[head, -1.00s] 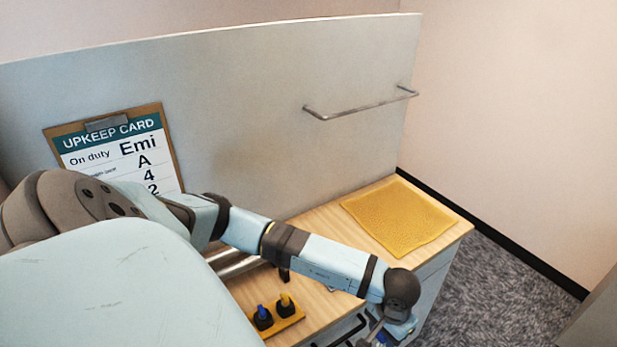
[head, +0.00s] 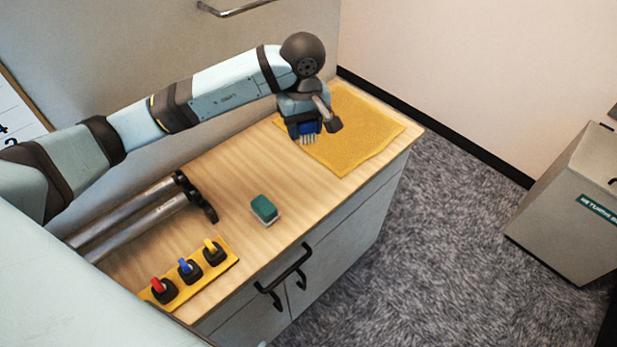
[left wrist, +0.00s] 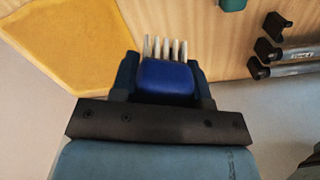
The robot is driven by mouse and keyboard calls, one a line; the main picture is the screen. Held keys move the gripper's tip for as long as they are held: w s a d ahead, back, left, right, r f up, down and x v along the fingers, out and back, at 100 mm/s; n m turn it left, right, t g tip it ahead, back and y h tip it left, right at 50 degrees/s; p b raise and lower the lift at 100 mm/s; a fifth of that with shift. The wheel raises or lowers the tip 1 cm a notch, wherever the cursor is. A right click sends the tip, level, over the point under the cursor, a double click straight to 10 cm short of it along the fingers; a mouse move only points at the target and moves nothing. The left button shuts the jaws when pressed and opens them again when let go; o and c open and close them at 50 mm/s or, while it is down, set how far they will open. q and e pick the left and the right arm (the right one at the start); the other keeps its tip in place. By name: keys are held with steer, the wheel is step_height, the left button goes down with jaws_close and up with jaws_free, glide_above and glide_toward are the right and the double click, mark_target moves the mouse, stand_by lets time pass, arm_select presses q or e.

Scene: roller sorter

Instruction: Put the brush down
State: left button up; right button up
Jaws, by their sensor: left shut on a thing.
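The brush has a blue body and pale bristles; it shows in the left wrist view (left wrist: 166,78) and in the head view (head: 307,130). My left gripper (head: 305,122) is shut on the brush's blue body, with a finger on each side in the left wrist view (left wrist: 165,85). The bristles stick out beyond the fingertips. The gripper is over the counter, by the near left edge of the yellow mat (head: 370,135). I cannot tell the exact height of the bristles above the surface. My right gripper is not in view.
A green-topped block (head: 264,209) lies on the wooden counter (head: 225,160). Metal rollers (head: 140,218) and a yellow strip with red, blue and yellow pegs (head: 190,272) are at the left. A grey returns bin (head: 560,210) stands on the carpet. Most of the mat is bare.

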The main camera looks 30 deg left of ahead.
arm_select(q)
steer(key=p, duration=0.2)
glide_above(304, 187)
step_height(304, 187, down, 14)
steer(key=shift+r, duration=0.25)
step_height(304, 187, down, 4)
steer(key=shift+s+f, duration=0.1)
steer(key=shift+f, duration=0.25)
steer(key=shift+f, duration=0.15)
steer(key=o, duration=1.2)
